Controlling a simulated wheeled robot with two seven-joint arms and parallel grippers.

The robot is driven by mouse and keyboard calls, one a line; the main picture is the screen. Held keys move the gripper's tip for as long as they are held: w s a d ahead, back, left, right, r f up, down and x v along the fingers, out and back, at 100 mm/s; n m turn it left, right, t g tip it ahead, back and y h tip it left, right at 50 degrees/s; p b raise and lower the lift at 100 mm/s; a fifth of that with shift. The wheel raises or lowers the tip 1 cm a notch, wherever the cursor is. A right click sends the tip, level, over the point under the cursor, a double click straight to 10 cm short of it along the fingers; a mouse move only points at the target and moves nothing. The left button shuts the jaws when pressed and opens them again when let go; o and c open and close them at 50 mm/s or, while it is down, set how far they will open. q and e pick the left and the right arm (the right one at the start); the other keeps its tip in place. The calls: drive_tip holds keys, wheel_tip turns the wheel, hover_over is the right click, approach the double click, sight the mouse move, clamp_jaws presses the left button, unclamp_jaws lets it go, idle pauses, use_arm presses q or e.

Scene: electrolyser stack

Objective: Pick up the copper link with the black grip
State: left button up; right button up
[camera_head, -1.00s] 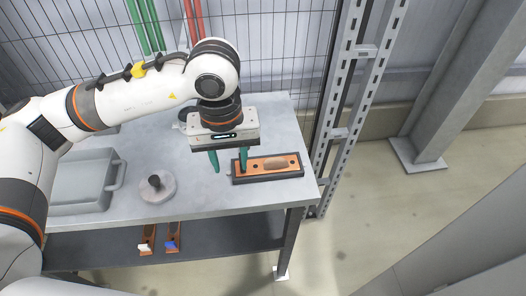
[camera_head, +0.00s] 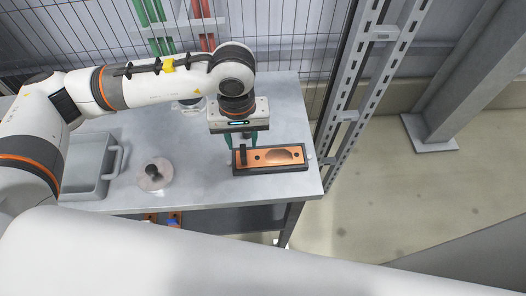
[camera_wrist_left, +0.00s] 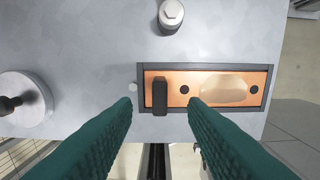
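The copper link (camera_head: 285,154) lies flat in a dark shallow tray (camera_head: 270,173) near the right end of the grey table. Its upright black grip (camera_head: 243,155) stands at the link's left end. In the left wrist view, the copper link (camera_wrist_left: 215,88) and black grip (camera_wrist_left: 160,95) are fully visible. My left gripper (camera_head: 241,146) points down near the grip. Its green fingers are spread and empty, with the grip showing between and beyond their tips (camera_wrist_left: 160,104) in the left wrist view. No contact is visible. My right gripper is not seen.
A round pale disc with a dark knob (camera_head: 154,175) and a grey bin (camera_head: 88,165) stand to the left. A metal post with a bolt-like top (camera_wrist_left: 171,14) is near the tray. The lower shelf (camera_head: 225,218) holds more copper pieces. A slotted frame (camera_head: 372,85) rises at right.

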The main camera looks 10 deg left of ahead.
sight(243, 150)
use_arm(q)
wheel_tip(243, 150, down, 4)
drive_tip(key=shift+f+p, duration=0.2)
drive_tip(key=shift+p, duration=1)
drive_tip(key=shift+s+f, duration=0.1)
drive_tip(key=shift+f, duration=0.3)
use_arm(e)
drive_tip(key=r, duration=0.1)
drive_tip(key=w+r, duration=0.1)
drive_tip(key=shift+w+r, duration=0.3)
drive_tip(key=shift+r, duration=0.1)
use_arm(q)
drive_tip(key=shift+c, duration=0.6)
clamp_jaws()
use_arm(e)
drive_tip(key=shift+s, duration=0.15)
